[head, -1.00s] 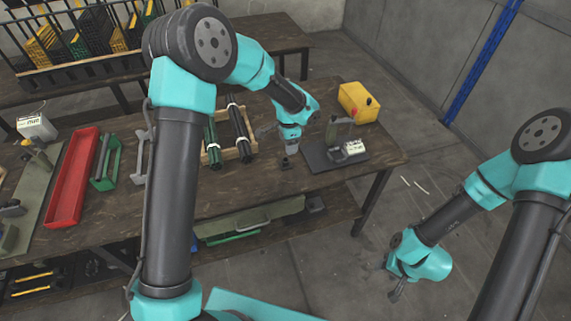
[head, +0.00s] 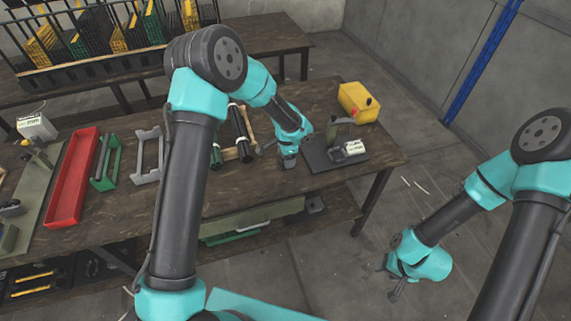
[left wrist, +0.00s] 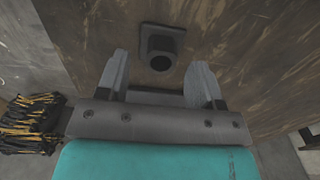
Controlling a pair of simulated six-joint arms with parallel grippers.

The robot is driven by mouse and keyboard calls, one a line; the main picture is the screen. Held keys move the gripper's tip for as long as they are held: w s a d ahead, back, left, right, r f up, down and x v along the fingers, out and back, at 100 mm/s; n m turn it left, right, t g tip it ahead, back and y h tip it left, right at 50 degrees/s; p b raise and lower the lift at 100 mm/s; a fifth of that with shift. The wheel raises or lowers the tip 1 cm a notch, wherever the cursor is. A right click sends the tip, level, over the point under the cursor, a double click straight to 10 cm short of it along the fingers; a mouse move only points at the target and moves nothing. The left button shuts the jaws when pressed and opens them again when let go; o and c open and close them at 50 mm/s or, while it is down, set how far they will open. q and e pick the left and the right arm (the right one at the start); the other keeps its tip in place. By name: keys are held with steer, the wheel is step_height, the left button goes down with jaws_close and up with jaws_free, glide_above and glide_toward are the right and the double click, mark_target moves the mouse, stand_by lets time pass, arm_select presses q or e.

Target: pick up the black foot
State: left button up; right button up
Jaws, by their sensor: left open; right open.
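The black foot (left wrist: 160,48) shows in the left wrist view as a dark square flange with a short round socket, on the wooden bench top (left wrist: 225,40). My left gripper (left wrist: 160,66) is open, with its two grey fingers apart. In that picture the foot appears ahead of and between the fingertips; I see no contact. In the head view my left gripper (head: 288,163) points down over the bench, left of the dark plate, and hides the foot. My right gripper (head: 388,281) hangs open and empty above the floor, right of the bench.
The dark plate (head: 318,161) with a press and a white labelled block (head: 354,148) stands close to the right of my left gripper. A yellow box (head: 359,103) is behind it. A wooden rack (head: 245,152) with dark tubes and a red tray (head: 72,180) lie to the left.

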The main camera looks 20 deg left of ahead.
arm_select(q)
steer(key=shift+f, duration=0.95)
steer(key=c, duration=1)
steer(key=shift+r, duration=0.1)
steer(key=shift+r, duration=0.45)
step_height(320, 180, up, 3)
steer(key=shift+f, duration=0.1)
steer(key=s+d, duration=0.1)
steer(key=s, duration=0.4)
steer(key=s+d, duration=0.2)
steer(key=s, duration=0.3)
steer(key=s+d+r, duration=0.1)
steer(key=s, duration=0.4)
steer(key=shift+s+d, duration=0.15)
steer(key=shift+s, duration=0.05)
